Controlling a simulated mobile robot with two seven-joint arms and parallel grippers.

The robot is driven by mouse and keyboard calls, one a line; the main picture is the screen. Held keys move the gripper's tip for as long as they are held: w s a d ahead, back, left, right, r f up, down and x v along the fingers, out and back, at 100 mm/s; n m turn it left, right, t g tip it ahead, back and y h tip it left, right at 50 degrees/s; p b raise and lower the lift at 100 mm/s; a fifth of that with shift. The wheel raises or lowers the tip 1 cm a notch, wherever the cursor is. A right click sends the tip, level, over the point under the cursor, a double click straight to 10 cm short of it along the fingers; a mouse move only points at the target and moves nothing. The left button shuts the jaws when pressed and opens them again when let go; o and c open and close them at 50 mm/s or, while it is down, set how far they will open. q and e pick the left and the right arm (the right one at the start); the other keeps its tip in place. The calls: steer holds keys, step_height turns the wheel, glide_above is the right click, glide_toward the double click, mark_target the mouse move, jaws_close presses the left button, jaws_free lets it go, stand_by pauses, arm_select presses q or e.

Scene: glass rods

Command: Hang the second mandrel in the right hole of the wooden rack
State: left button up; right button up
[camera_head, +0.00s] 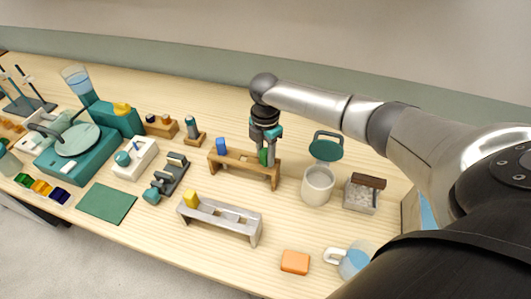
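The wooden rack (243,167) stands near the middle of the table. A blue-topped mandrel (221,147) is at its left end. A green-topped piece (263,157), which looks like the second mandrel, is at the rack's right end. My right gripper (267,157) points down there, its fingers around or right beside the green top. The fingers partly cover it, so I cannot tell whether they grip it or how deep it sits in the right hole. A grey rack (232,218) in front holds a yellow-topped piece (191,199) at its left end. My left gripper is not in view.
Right of the wooden rack are a white pot (318,186), a teal lid-like disc (326,149) and a stone-like box (361,194). An orange block (295,262) and a glass jug (354,262) are in front. Teal equipment (75,150) and a green mat (106,203) are left.

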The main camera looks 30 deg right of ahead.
steer(key=o, duration=0.4)
step_height(320, 180, up, 15)
steer(key=shift+r+p, duration=0.15)
steer(key=shift+p, duration=0.25)
